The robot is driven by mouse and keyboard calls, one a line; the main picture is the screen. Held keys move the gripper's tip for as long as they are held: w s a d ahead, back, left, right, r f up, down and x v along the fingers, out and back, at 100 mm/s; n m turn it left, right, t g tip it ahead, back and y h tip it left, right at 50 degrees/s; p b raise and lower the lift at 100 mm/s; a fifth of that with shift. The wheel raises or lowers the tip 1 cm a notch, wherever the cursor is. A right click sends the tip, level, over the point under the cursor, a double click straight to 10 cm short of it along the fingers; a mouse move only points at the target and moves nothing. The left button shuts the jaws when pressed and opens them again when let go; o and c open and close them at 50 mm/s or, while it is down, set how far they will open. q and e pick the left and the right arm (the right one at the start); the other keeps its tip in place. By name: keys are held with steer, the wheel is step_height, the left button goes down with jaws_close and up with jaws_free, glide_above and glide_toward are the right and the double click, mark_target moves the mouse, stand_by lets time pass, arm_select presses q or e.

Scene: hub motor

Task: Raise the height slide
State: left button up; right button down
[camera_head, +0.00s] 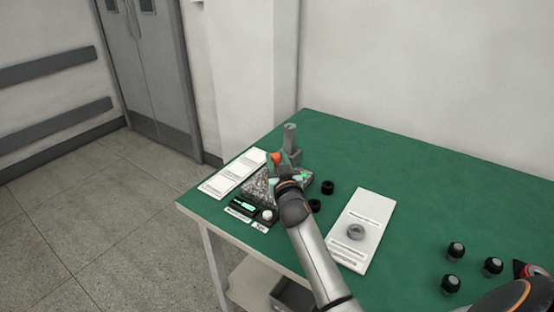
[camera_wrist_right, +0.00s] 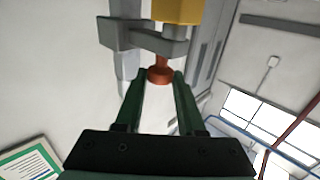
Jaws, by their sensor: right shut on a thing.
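My right gripper (camera_head: 284,177) reaches over the dark speckled block (camera_head: 255,190) on the green table. In the right wrist view its two dark green fingers (camera_wrist_right: 161,80) close on a small red-orange knob (camera_wrist_right: 159,74). The knob hangs on a thin stem below a grey bracket (camera_wrist_right: 120,34) and a yellow block (camera_wrist_right: 176,10). The grey bracket sits against a pale upright post; I take it for the height slide. In the head view an orange part (camera_head: 276,157) shows just beyond the gripper, beside a grey upright stand (camera_head: 291,140). My wrist hides much of the fixture.
A white card (camera_head: 225,178) lies left of the block. A small green-lit display (camera_head: 243,206) is in front. Two black rings (camera_head: 327,187) sit to the right. A white sheet (camera_head: 374,212) holds a grey ring (camera_head: 355,232). Several black knobs (camera_head: 455,252) stand near right. The table's back right is clear.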

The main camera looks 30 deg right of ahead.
arm_select(q)
steer(key=shift+w, duration=0.1)
arm_select(e)
steer(key=shift+r, duration=0.2)
step_height(320, 180, up, 3)
steer(key=p, duration=0.2)
steer(key=shift+f+p, duration=0.2)
steer(key=shift+p, duration=0.1)
steer(key=shift+r, duration=0.1)
steer(key=c, duration=0.8)
jaws_free()
steer(key=shift+c, duration=0.2)
steer(key=o, duration=0.3)
arm_select(q)
steer(key=shift+s+a+r, duration=0.5)
steer(key=shift+a+r, duration=0.15)
